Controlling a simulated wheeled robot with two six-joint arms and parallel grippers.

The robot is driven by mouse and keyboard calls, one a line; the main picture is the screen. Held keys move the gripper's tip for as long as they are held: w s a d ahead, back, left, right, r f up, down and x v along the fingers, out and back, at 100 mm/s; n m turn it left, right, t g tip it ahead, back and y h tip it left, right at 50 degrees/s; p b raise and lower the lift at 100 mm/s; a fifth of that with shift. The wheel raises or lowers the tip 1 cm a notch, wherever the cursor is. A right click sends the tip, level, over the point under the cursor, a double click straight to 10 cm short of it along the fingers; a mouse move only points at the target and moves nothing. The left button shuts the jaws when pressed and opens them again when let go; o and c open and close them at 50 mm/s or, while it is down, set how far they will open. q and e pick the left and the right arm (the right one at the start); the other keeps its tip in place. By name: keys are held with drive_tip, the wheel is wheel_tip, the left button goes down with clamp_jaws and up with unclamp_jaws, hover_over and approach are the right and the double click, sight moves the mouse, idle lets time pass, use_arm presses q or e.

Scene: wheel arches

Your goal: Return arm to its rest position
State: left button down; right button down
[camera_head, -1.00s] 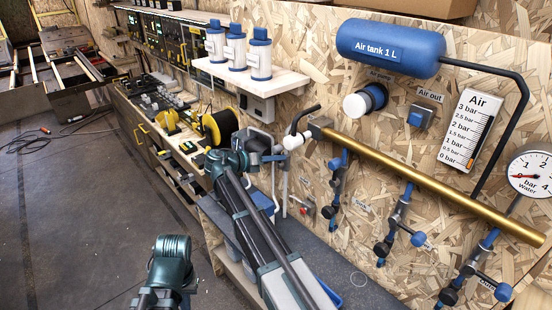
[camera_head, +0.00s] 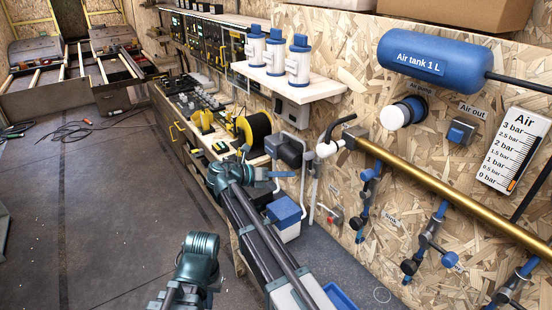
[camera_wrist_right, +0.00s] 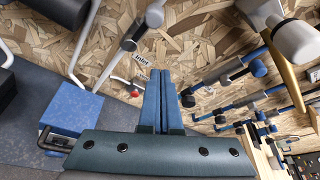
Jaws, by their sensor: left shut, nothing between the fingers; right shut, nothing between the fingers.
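My right arm comes up from the bottom in the head view. Its gripper (camera_head: 283,174) shows small beside the wall pipes, in front of the bench. In the right wrist view its two blue fingers (camera_wrist_right: 160,98) lie together with nothing between them. They point at the chipboard wall below the "Inlet" label (camera_wrist_right: 142,58) and touch nothing that I can see. My left arm shows in the head view only as a teal joint and link at the bottom middle. I cannot make out its gripper.
A blue-lidded box (camera_head: 284,212) stands by the right arm; it also shows in the right wrist view (camera_wrist_right: 70,108). A brass pipe (camera_head: 440,195) with blue valves runs along the wall, below the blue air tank (camera_head: 435,55).

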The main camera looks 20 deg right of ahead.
drive_tip(key=s+f+m+g+y, duration=0.1)
drive_tip(key=s+f+m+y, duration=0.9)
drive_tip(key=s+f+m, duration=0.55)
drive_tip(key=s+a+m+y, duration=0.1)
drive_tip(key=s+a+m, duration=0.3)
drive_tip(key=s+a, duration=0.2)
drive_tip(key=s+a+m+g+y, duration=0.1)
drive_tip(key=s+a+m+y, duration=0.1)
drive_tip(key=s+a, duration=0.4)
drive_tip(key=a+m, duration=0.1)
drive_tip(key=a, duration=0.4)
drive_tip(key=shift+m+p, duration=0.3)
drive_tip(key=shift+m, duration=0.05)
drive_tip(key=shift+r, duration=0.1)
